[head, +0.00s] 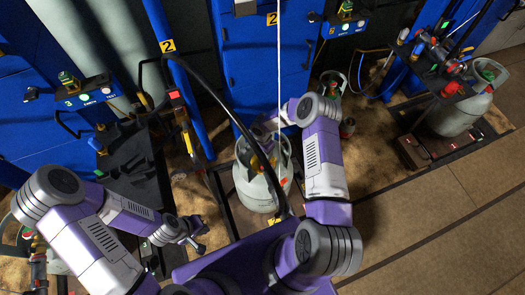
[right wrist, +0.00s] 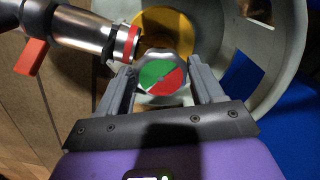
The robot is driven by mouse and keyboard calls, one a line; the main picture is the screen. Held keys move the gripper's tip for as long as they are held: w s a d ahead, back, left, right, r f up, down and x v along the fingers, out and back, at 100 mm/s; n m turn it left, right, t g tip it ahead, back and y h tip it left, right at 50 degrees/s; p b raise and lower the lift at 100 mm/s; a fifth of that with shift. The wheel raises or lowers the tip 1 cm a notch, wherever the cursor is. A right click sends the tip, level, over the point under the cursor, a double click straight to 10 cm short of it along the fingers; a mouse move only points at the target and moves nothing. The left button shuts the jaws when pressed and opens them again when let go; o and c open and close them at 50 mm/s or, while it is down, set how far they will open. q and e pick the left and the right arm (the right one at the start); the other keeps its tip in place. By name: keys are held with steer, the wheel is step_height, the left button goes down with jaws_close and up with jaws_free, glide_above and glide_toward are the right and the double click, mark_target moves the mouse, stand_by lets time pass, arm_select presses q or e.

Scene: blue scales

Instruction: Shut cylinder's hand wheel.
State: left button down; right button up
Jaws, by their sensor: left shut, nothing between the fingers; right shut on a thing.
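The grey gas cylinder (head: 252,192) stands upright on the scale near the middle of the head view. Its hand wheel (right wrist: 160,76), a grey knob with a green and red face, sits inside the cylinder's collar (right wrist: 236,84) in the right wrist view. My right gripper (right wrist: 163,84) is shut on the hand wheel, one finger on each side of it. In the head view my right arm reaches over the cylinder and the wheel is hard to make out. My left gripper (head: 197,240) is shut and empty, low and left of the cylinder.
A metal filling connector with a red lever (right wrist: 30,57) is beside the wheel. A black hose (head: 226,105) arches down to the cylinder. Another cylinder (head: 462,115) stands at the right. Blue cabinets (head: 262,60) are behind. The floor (head: 430,225) at lower right is clear.

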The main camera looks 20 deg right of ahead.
steer(key=m, duration=0.3)
steer(key=shift+m+p, duration=0.3)
steer(key=shift+m, duration=0.1)
steer(key=m, duration=0.3)
steer(key=shift+w+m, duration=0.15)
steer(key=shift+m, duration=0.15)
steer(key=m+p, duration=0.1)
steer(key=m, duration=0.2)
steer(key=shift+w+m, duration=0.1)
steer(key=shift+m, duration=0.3)
steer(key=m, duration=0.8)
steer(key=shift+w+d+p, duration=0.1)
steer(key=shift+w+p, duration=0.05)
steer(key=shift+p, duration=0.2)
steer(key=m, duration=0.3)
steer(key=shift+d+m, duration=0.1)
steer(key=shift+m, duration=0.2)
steer(key=m, duration=0.3)
steer(key=shift+m+p, duration=0.3)
steer(key=shift+p, duration=0.1)
steer(key=shift+d+m, duration=0.15)
steer(key=shift+m, duration=1.65)
